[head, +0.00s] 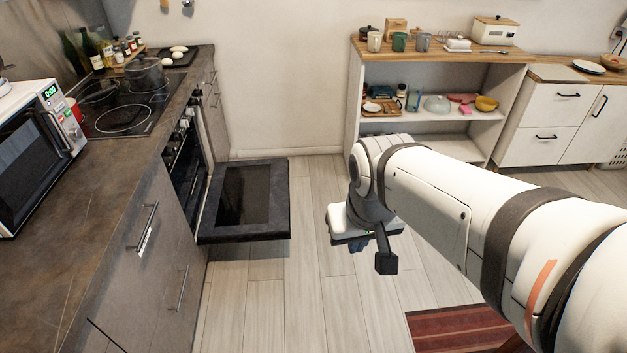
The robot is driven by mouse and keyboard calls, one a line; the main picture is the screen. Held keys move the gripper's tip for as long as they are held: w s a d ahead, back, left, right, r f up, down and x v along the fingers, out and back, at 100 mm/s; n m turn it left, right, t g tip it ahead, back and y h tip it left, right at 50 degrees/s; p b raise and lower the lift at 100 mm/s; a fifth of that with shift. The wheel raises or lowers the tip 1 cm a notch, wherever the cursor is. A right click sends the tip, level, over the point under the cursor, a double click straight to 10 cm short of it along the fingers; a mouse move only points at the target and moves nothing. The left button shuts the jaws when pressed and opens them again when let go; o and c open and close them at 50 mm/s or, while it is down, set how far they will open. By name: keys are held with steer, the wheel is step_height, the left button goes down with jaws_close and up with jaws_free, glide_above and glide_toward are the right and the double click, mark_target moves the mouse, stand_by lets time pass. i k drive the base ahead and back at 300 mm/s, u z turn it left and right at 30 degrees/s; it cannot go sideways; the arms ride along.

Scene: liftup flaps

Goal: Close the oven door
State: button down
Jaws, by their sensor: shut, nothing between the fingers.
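The oven door (243,194) is open, folded down and out from the oven front (186,165) on the left. It lies roughly level, with its dark glass panel facing up. My arm reaches in from the right, and my gripper (357,246) points down to the right of the door, apart from it. Its fingers are small and partly hidden behind the wrist; they look shut and hold nothing.
The counter (110,190) with microwave (36,150) and cooktop (125,105) runs along the left. A shelf unit (350,100) and white cabinets (555,130) stand at the back right. The wooden floor (300,290) around the door is clear. A red rug (460,328) lies at lower right.

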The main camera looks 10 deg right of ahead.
mark_target(249, 201)
steer(key=z, duration=0.5)
steer(key=i, duration=1.6)
steer(key=u, duration=0.3)
steer(key=k, duration=0.9)
steer(key=u, duration=0.1)
steer(key=i, duration=0.9)
steer(key=z, duration=0.05)
